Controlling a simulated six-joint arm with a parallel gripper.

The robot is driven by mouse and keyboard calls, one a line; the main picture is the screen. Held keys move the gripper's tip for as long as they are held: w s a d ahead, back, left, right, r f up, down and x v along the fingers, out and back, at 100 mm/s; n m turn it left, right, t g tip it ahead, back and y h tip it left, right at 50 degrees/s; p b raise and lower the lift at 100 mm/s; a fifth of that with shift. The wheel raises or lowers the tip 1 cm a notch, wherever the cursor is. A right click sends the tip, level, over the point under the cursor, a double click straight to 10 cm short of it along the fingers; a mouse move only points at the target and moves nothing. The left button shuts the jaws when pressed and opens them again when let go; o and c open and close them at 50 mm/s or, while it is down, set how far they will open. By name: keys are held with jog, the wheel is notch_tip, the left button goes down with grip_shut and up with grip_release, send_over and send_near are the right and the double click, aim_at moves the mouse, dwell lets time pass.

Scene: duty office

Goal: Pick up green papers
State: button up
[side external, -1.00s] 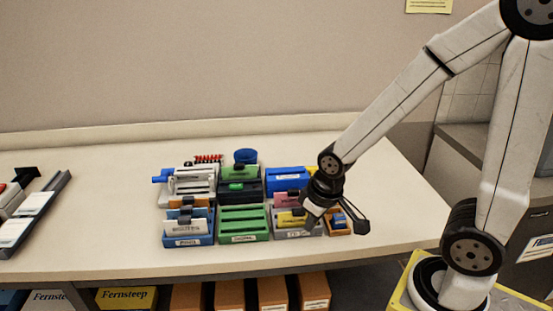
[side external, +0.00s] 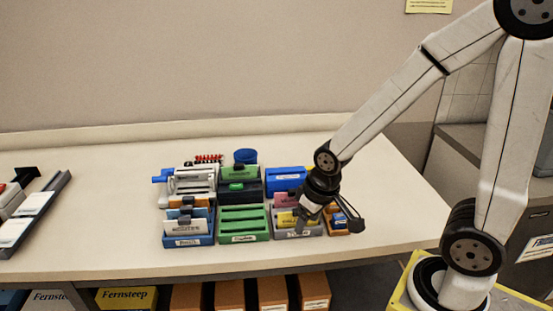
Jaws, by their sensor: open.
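A green paper card (side external: 239,173) stands in the dark holder (side external: 251,189) in the back row, with a smaller bright green piece in front of it. In front of that holder is a green slotted holder (side external: 243,224) with a white label; its slots look empty. My gripper (side external: 328,221) is open, pointing down over the right end of the group. It is by the grey holder (side external: 309,232) with a pink card (side external: 286,200) and a yellow card (side external: 287,219). One finger overlaps the yellow card's edge; I cannot tell whether they touch.
A blue holder (side external: 182,241) with several cards stands front left. Behind it are a white rack (side external: 190,186) and a blue cup (side external: 246,156). A blue holder (side external: 288,180) is back right, a small orange box (side external: 338,231) front right. A grey tray (side external: 43,209) lies far left; the counter between is clear.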

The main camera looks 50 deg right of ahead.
jog(key=w+d+r+m, duration=0.1)
jog(key=w+d+m, duration=0.1)
jog(key=w+m, duration=0.55)
jog(key=w+d+r+m, duration=0.1)
jog(key=w+d+m, duration=0.1)
jog(key=w+m, duration=0.55)
jog(key=m+y, duration=0.2)
jog(key=m, duration=0.9)
send_over(239, 164)
jog(key=s, duration=0.2)
jog(key=shift+w+d+r, duration=0.25)
jog(key=shift+d+r, duration=0.15)
jog(key=shift+d, duration=0.05)
jog(key=shift+x, duration=3.95)
jog(key=shift+r, duration=0.1)
grip_shut()
